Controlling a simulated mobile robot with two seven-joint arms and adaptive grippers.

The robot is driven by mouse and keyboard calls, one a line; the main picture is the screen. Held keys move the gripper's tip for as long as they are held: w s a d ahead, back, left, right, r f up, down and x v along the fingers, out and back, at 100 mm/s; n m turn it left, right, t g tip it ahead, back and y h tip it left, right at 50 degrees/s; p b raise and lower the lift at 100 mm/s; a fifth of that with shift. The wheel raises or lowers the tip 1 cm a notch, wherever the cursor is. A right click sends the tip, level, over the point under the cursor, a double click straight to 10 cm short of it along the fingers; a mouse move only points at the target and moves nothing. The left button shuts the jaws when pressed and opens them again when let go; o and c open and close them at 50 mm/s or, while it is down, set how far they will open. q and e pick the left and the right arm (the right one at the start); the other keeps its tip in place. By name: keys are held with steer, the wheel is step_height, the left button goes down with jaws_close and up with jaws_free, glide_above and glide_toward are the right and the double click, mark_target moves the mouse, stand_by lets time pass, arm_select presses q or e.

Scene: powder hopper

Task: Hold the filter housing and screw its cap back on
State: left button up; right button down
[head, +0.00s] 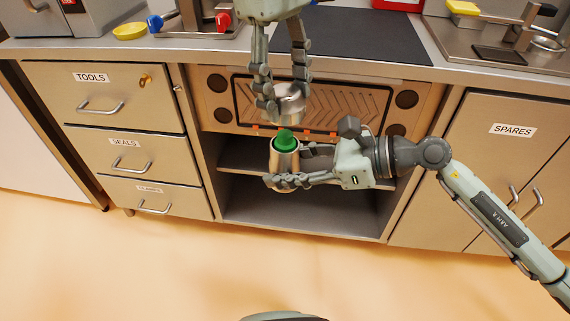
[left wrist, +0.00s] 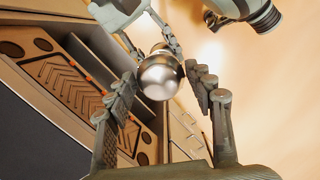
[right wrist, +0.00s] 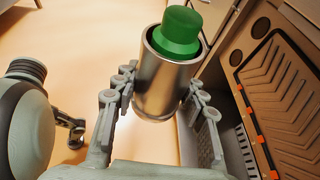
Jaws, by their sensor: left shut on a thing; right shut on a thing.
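The filter housing (head: 285,160) is an open steel cylinder, held nearly upright in front of the cabinet. A green filter (head: 285,137) sits in it and sticks out above its rim; the right wrist view shows this green top (right wrist: 178,32) and the steel wall (right wrist: 160,90) closely. My right gripper (head: 287,166) is shut around the housing from the right. The steel cap (head: 289,105) is in my left gripper (head: 284,98), which points down and is shut on it. The cap is above the green filter, apart from the housing. In the left wrist view, the cap (left wrist: 160,76) hides most of the housing.
Behind are a panel with a chevron pattern (head: 330,104) and an open shelf bay (head: 300,222). Drawers (head: 122,100) stand at left, a SPARES cabinet (head: 500,160) at right. The counter above carries a dark mat (head: 345,40) and a yellow dish (head: 130,31). The floor in front is clear.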

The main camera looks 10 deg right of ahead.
mark_target(286, 133)
arm_select(q)
steer(key=shift+f, duration=0.1)
steer(key=shift+f, duration=1.9)
steer(key=shift+f, duration=0.9)
steer(key=shift+f, duration=0.55)
